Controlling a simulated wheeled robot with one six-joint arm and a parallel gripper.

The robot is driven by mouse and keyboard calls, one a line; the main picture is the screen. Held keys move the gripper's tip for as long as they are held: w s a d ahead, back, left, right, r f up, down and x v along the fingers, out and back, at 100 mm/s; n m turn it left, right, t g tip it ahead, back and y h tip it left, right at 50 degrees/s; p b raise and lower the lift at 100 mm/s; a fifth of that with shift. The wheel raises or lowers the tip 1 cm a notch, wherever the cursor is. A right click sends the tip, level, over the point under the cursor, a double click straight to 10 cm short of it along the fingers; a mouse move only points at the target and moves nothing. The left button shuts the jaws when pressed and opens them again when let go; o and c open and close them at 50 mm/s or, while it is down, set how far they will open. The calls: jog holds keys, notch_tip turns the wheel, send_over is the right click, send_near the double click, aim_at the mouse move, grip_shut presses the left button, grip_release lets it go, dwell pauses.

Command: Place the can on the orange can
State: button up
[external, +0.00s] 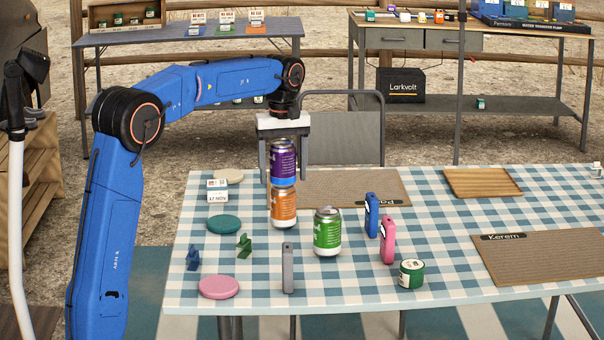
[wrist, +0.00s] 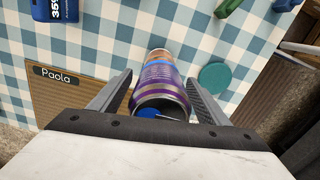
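A purple can (external: 283,163) stands upright on top of the orange can (external: 283,208), their edges meeting with no visible gap. The orange can stands on the checked tablecloth. My gripper (external: 284,172) is above and around the purple can, one finger on each side. In the wrist view the purple can (wrist: 158,88) sits between the fingers of my gripper (wrist: 159,78), with a narrow gap on both sides, so the gripper looks open. Only a strip of the orange can (wrist: 160,54) shows beyond the purple one.
A green can (external: 327,232) stands close to the right of the stack. Blue (external: 371,214) and pink (external: 388,241) upright items and a grey one (external: 288,268) stand nearby. A teal disc (external: 223,224) lies to the left. The table's right middle is mostly clear.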

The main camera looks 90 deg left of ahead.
aim_at(283, 143)
notch_tip(283, 143, up, 12)
jog(key=shift+r, duration=0.15)
dwell(0.7)
jog(key=shift+w+d, duration=0.1)
jog(key=shift+d, duration=0.3)
jog(key=s+d+f+m+t+y, duration=0.2)
jog(key=d+m, duration=0.7)
jog(key=d, duration=2.2)
jog(key=s+d+f+m+t+h, duration=0.2)
jog(key=s+d+f+m, duration=0.8)
jog(key=s+d+f, duration=1)
notch_tip(283, 143, down, 2)
jog(key=shift+m+t, duration=0.4)
